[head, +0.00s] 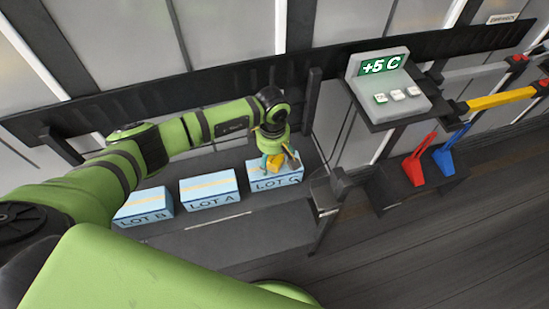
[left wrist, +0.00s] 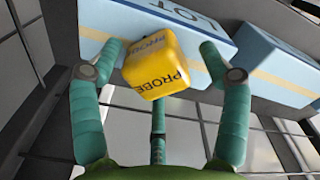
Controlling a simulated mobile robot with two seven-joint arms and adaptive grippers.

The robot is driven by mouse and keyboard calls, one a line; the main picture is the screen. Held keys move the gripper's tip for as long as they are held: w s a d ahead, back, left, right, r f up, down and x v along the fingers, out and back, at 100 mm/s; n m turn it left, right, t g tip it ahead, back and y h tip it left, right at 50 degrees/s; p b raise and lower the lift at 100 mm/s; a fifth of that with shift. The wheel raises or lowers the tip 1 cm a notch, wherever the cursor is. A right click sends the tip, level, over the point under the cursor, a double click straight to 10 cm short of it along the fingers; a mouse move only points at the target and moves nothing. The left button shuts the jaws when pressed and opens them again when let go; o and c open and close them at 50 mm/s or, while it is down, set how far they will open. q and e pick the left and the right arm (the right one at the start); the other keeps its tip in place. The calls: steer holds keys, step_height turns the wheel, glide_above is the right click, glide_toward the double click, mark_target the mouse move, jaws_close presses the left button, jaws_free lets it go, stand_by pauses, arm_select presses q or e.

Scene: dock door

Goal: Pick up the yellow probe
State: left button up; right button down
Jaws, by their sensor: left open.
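The yellow probe (left wrist: 160,66) is a small rounded block with "PROBE" lettering. In the left wrist view it sits between the spread teal fingers of my left gripper (left wrist: 155,62), with gaps at the left and right fingers. A third finger rises below it; its contact with the probe cannot be told. In the head view my left gripper (head: 279,161) is open, pointing down over the LOT C box (head: 277,183). The probe (head: 274,162) shows there as a small yellow patch, partly hidden by fingers. Whether it rests on the box is unclear. My right gripper is not in view.
A display unit (head: 385,83) reads +5 C. Red (head: 414,170) and blue (head: 443,160) handled items stand at right. A dark post (head: 311,101) rises behind the gripper.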

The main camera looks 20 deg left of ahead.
arm_select(q)
jaws_close()
